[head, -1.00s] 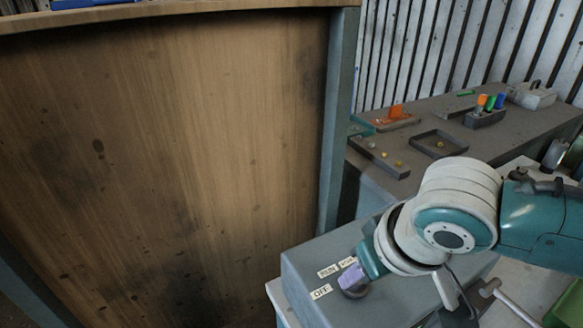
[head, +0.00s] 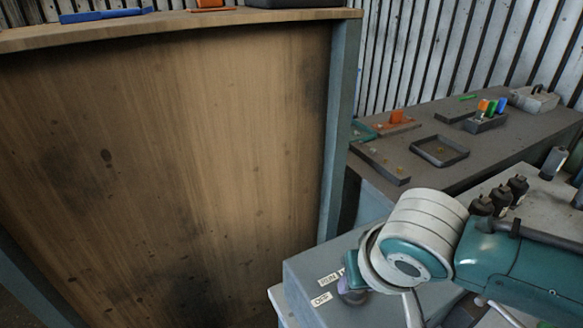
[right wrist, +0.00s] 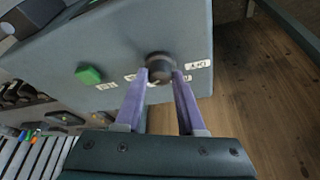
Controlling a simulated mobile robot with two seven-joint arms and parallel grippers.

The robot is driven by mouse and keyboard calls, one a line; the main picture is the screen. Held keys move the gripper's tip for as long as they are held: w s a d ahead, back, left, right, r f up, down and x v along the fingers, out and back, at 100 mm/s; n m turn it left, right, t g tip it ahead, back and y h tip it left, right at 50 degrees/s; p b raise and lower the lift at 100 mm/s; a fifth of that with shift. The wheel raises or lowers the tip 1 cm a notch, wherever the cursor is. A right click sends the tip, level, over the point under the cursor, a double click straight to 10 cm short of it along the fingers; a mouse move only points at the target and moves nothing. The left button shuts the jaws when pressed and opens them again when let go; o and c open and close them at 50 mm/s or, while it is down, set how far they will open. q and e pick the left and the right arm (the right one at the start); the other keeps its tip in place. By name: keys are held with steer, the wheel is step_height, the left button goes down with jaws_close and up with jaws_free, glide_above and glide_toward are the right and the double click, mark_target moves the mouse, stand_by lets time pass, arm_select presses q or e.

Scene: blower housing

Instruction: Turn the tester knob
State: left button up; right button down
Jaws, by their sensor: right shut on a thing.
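The tester box (head: 308,263) is a grey housing with white labels reading RUN and OFF on top. Its dark round knob (head: 354,298) is mostly hidden by my right gripper (head: 345,286) in the head view. In the right wrist view, the knob (right wrist: 159,66) sits between the two pale purple fingers of my right gripper (right wrist: 160,78), which is shut on it. The OFF label (right wrist: 197,64) is just right of the knob there. Which way the knob points is hard to tell. My left gripper is not in view.
A green button (right wrist: 88,75) is on the same tester face. A wooden workbench panel (head: 170,160) stands left of the tester. Behind, a grey bench (head: 400,200) holds trays (head: 438,151) and several coloured pieces. Black-capped bottles (head: 516,188) stand at right.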

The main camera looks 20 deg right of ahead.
steer(key=c, duration=0.5)
jaws_free()
steer(key=shift+r, duration=0.1)
steer(key=shift+s+r, duration=0.15)
steer(key=shift+r, duration=0.2)
steer(key=p+v, duration=0.1)
steer(key=v, duration=0.8)
steer(key=shift+p, duration=0.4)
steer(key=shift+s+a, duration=0.1)
steer(key=shift+s, duration=0.05)
